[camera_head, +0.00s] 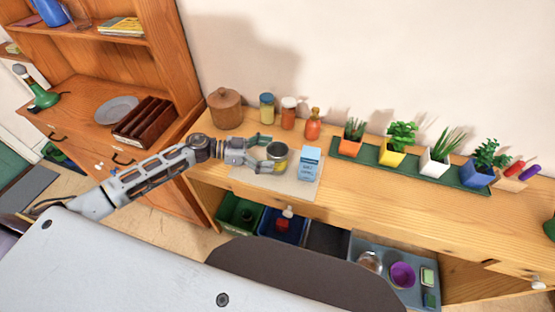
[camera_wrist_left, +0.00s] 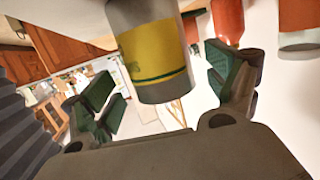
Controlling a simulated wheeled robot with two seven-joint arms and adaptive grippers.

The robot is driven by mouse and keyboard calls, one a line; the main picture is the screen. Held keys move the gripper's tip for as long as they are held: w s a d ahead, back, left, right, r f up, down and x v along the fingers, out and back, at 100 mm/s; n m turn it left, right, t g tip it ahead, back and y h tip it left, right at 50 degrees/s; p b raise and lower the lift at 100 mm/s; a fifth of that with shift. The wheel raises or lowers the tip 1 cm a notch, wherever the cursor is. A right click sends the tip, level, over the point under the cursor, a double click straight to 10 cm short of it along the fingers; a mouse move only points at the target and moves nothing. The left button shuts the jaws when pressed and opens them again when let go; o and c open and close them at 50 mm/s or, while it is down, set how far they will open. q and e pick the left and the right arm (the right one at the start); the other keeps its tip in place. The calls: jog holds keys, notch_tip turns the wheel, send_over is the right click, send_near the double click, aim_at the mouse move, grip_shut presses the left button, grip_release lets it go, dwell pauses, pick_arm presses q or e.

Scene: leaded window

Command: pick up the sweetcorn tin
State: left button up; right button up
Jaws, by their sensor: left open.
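The sweetcorn tin (camera_head: 277,156) is a metal can with a yellow label, standing upright on a pale mat (camera_head: 262,184) on the wooden counter. In the left wrist view the tin (camera_wrist_left: 153,50) fills the upper middle, between the two fingers. My left gripper (camera_head: 268,156) is open, with its green-padded fingers on either side of the tin. The wrist view also shows the left gripper (camera_wrist_left: 170,92) spread wide, and I cannot tell whether a finger touches the tin. My right gripper is not in view.
A blue and white carton (camera_head: 309,163) stands close to the right of the tin. Behind are a brown canister (camera_head: 225,108), a yellow jar (camera_head: 267,107), a red-brown jar (camera_head: 288,113) and an orange bottle (camera_head: 313,125). A green tray (camera_head: 345,152) of potted plants stands further right.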

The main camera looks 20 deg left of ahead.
aim_at(278, 154)
pick_arm(q)
jog(key=shift+x, duration=1.65)
jog(key=c, duration=1.1)
